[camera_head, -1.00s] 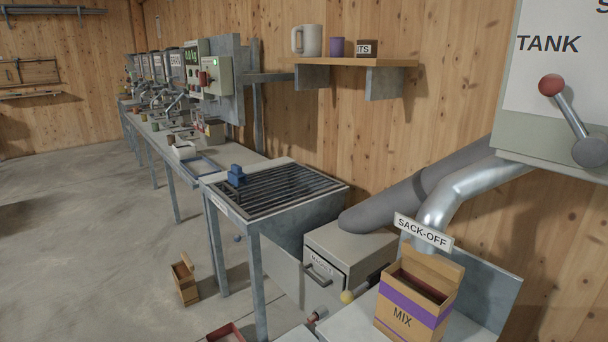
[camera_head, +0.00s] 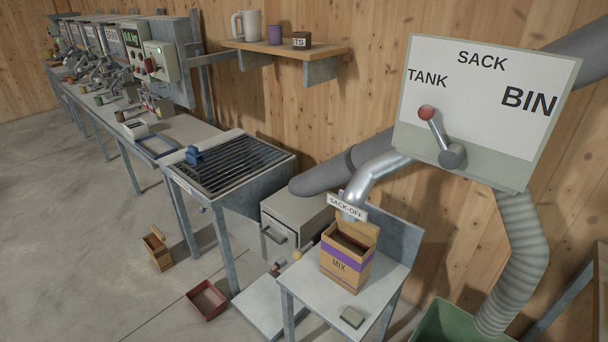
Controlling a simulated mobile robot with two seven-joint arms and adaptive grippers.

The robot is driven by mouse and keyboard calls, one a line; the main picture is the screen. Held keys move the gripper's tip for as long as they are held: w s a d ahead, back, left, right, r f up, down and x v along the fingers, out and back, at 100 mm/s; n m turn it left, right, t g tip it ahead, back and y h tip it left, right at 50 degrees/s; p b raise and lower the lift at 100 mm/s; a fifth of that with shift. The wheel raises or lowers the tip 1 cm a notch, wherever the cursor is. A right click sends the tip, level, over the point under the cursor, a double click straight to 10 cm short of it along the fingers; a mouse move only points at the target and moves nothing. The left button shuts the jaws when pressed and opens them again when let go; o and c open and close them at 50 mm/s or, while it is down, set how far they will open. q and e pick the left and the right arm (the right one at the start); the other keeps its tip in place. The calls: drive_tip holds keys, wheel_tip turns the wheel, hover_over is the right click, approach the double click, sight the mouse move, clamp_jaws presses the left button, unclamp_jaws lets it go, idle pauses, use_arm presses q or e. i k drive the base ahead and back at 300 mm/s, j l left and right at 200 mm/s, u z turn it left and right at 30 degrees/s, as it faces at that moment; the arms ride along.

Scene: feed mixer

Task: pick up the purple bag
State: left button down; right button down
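The bag with a purple band (camera_head: 345,264) is a tan, box-shaped sack lettered MIX. It stands upright with its top open on a small grey table (camera_head: 299,286), under the silver spout (camera_head: 379,174) with the SACK-OFF sign (camera_head: 347,207). No gripper touches it. Neither of my grippers is in the head view.
A small grey-green block (camera_head: 352,317) lies on the same table, in front of the bag. A lever panel (camera_head: 484,106) marked TANK, SACK and BIN hangs at the right, above a green bin (camera_head: 440,318). A red tray (camera_head: 207,300) and an open tan box (camera_head: 157,250) are on the floor.

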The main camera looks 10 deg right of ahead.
sight(348, 249)
drive_tip(key=z, duration=0.55)
drive_tip(key=i+j+z, duration=0.1)
drive_tip(key=z, duration=0.4)
drive_tip(key=j+z, duration=0.2)
drive_tip(key=z, duration=0.25)
drive_tip(key=j+z, duration=0.2)
drive_tip(key=z, duration=0.3)
drive_tip(key=j+z, duration=0.35)
drive_tip(key=j, duration=0.15)
drive_tip(key=k+j+z, duration=0.1)
drive_tip(key=j+z, duration=0.25)
drive_tip(key=j, duration=0.15)
